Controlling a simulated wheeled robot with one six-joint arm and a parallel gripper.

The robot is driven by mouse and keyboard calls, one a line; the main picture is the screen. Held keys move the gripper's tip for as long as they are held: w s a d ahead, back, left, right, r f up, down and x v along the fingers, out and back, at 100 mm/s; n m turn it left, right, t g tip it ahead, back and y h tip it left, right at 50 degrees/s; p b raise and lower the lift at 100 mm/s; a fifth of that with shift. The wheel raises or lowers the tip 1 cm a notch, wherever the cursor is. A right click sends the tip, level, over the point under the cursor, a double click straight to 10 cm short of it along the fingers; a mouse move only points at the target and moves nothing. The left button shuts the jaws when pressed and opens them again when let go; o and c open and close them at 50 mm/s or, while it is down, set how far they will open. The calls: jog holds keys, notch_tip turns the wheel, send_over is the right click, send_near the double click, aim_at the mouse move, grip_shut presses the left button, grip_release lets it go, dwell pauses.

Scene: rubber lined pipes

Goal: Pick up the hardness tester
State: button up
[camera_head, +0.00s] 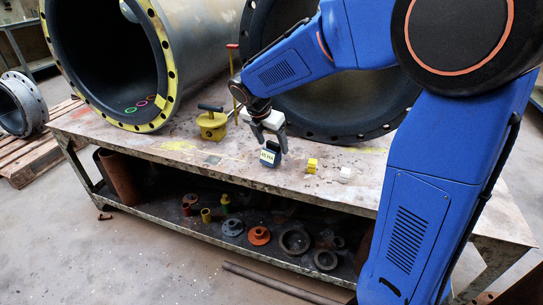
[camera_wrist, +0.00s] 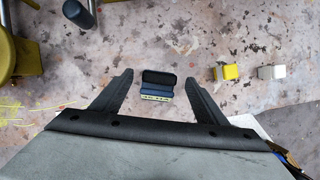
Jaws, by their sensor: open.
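The hardness tester (camera_head: 270,155) is a small dark blue device with a pale display face. It stands on the workbench top (camera_head: 215,165), under my gripper (camera_head: 268,134) in the head view. In the wrist view the tester (camera_wrist: 158,84) is seen from above, with a black top and a strip of its display showing. My gripper (camera_wrist: 157,85) is open, with one finger on each side of the tester and a visible gap to both. The head view does not show clearly how far the fingertips are above the bench.
A yellow block (camera_head: 312,166) and a white block (camera_head: 345,174) stand right of the tester. A yellow tool with a black handle (camera_head: 211,123) stands to the left. Large rubber-lined pipes (camera_head: 110,60) lie behind. Bare bench lies in front.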

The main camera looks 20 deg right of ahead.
aim_at(275, 151)
jog(key=shift+x, duration=2.8)
jog(key=shift+a, duration=0.1)
jog(key=c, duration=1.5)
jog(key=shift+r, duration=0.1)
notch_tip(275, 151, up, 10)
jog(key=shift+f, duration=0.1)
jog(key=o, duration=0.5)
